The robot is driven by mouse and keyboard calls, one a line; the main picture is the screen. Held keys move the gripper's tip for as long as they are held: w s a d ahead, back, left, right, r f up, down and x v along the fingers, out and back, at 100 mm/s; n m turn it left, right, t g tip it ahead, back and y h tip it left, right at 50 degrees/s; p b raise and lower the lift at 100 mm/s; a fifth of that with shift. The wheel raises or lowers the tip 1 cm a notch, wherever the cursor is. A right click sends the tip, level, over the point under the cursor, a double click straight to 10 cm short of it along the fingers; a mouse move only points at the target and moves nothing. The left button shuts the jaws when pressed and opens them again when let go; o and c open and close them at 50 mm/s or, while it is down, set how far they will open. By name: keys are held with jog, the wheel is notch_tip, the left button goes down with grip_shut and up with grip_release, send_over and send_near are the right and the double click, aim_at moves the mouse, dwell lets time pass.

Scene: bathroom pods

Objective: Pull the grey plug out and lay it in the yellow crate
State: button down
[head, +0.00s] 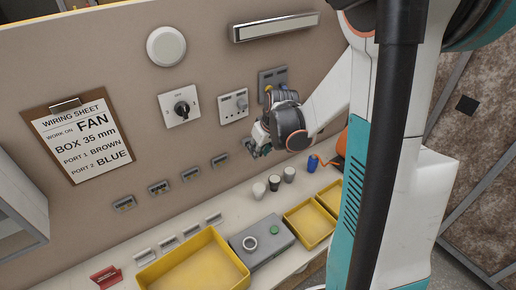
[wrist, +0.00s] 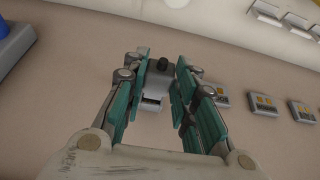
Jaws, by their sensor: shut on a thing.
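My gripper (head: 258,145) is close to the wall, at the right end of a row of small grey wall sockets. In the wrist view my gripper (wrist: 160,85) has its teal fingers on either side of a small grey piece with a black end, which looks like the grey plug (wrist: 157,84); it is shut on it. A grey socket with a pale front (wrist: 152,104) shows just behind. I cannot tell whether the plug is still seated. Yellow crates stand on the bench: a large one (head: 150,277), a middle one (head: 302,241) and a partly hidden one at right.
A grey box with a green button (head: 262,245) stands between the large and middle crates. Several small cups (head: 259,191) and a blue can (head: 312,163) stand below my gripper. A switch (head: 180,106) and socket plates are on the wall. Small tag holders line the bench's back.

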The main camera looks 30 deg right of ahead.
jog(key=shift+s, duration=1.1)
